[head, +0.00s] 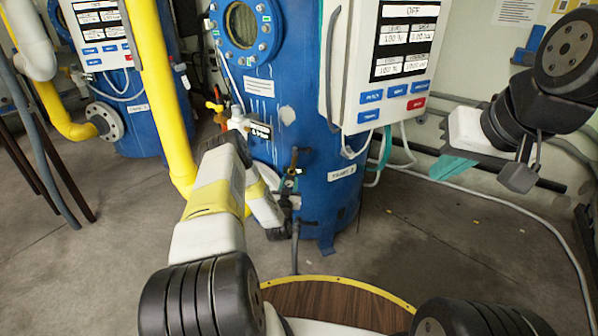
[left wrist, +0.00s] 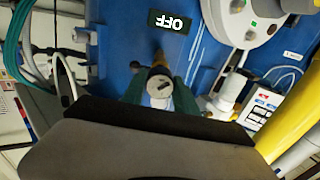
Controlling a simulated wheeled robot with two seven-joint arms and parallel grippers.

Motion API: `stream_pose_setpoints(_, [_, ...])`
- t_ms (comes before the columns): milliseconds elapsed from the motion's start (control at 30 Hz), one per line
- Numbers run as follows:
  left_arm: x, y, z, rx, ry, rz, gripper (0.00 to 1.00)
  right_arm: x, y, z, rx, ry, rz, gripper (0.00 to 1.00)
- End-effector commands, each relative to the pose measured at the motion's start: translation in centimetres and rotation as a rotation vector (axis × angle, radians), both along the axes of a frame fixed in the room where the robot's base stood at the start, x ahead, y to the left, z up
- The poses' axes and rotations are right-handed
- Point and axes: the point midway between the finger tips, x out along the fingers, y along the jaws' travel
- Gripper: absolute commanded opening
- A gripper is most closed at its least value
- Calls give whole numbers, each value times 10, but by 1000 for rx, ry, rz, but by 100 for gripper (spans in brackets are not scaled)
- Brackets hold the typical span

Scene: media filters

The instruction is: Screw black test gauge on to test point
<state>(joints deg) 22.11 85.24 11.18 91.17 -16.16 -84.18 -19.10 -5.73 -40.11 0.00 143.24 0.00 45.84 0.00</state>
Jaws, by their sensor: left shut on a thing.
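My left gripper (left wrist: 160,98) has its green fingers shut on a small brass fitting with a round grey end (left wrist: 159,87), in front of the blue tank (left wrist: 115,55). In the head view my left gripper (head: 289,186) is low at the front of the blue tank (head: 272,95), partly hidden by my arm. I cannot tell whether the held fitting is the test point or part of the gauge. No black gauge can be made out clearly. My right gripper (head: 453,167) is at the right, away from the tank, its teal fingers seen edge-on.
A white control panel (head: 388,60) with blue and red buttons hangs above right. A yellow pipe (head: 158,95) stands left of the tank. Cables hang below the panel. Floor at the right is mostly clear.

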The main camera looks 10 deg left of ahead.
Motion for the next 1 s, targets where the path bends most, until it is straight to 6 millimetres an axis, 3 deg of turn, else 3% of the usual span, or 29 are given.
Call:
stream_pose_setpoints(933, [27, 2, 0, 0, 0, 0, 0, 0, 0, 0, 0, 0, 0, 0])
stream_pose_setpoints(967, [27, 2, 0, 0, 0, 0, 31, 0, 0, 0, 0, 0, 0, 0])
stream_pose_setpoints(1000, [27, 2, 0, 0, 0, 0, 24, 0, 0, 0, 0, 0, 0, 0])
